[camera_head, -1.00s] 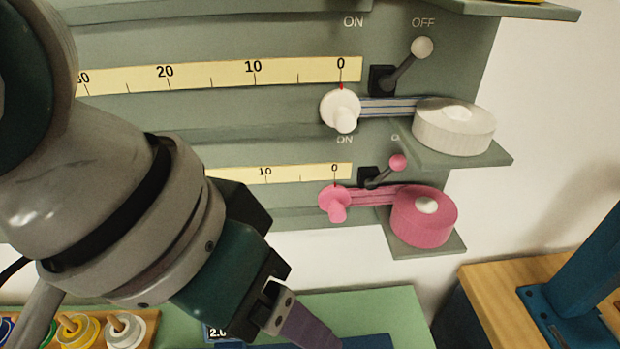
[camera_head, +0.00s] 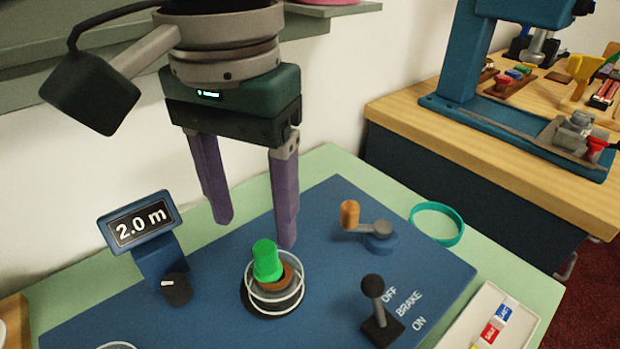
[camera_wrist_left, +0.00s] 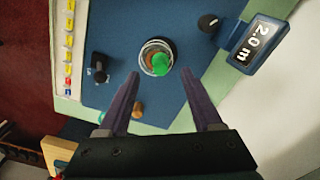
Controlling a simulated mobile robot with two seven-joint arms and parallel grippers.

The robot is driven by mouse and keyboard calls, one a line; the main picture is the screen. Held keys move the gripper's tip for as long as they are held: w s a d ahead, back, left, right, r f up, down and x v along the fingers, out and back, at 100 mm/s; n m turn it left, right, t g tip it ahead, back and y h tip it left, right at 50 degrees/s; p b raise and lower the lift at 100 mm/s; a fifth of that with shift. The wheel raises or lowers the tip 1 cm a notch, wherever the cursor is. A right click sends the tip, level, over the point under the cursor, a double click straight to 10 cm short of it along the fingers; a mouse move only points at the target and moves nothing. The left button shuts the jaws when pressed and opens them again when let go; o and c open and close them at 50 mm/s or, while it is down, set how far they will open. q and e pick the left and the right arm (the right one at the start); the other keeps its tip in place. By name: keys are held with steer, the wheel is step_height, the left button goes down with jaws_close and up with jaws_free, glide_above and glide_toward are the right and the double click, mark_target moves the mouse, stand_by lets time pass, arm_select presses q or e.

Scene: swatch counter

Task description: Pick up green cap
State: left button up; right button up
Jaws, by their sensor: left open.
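The green cap (camera_head: 266,262) sits tilted on top of a brown piece inside a clear ring-walled holder (camera_head: 273,300) on the blue panel (camera_head: 210,322). In the left wrist view the green cap (camera_wrist_left: 160,64) shows beyond the fingertips, roughly midway between them. My left gripper (camera_head: 256,234) is open and empty, its two purple fingers pointing down above and behind the cap, apart from it. The fingers also show in the left wrist view (camera_wrist_left: 161,75). My right gripper is not in view.
A "2.0 m" display (camera_head: 140,224) with a black knob (camera_head: 176,289) stands left of the holder. An orange-handled crank (camera_head: 378,236), a brake lever (camera_head: 376,300), a teal ring (camera_head: 437,223) and a swatch tray (camera_head: 488,322) lie to the right.

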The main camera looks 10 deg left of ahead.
mark_target(264, 247)
arm_select(q)
steer(key=f, duration=0.2)
steer(key=f+b, duration=0.1)
steer(key=f, duration=0.1)
steer(key=w+f, duration=0.1)
steer(key=f, duration=0.1)
steer(key=shift+f, duration=0.4)
jaws_close()
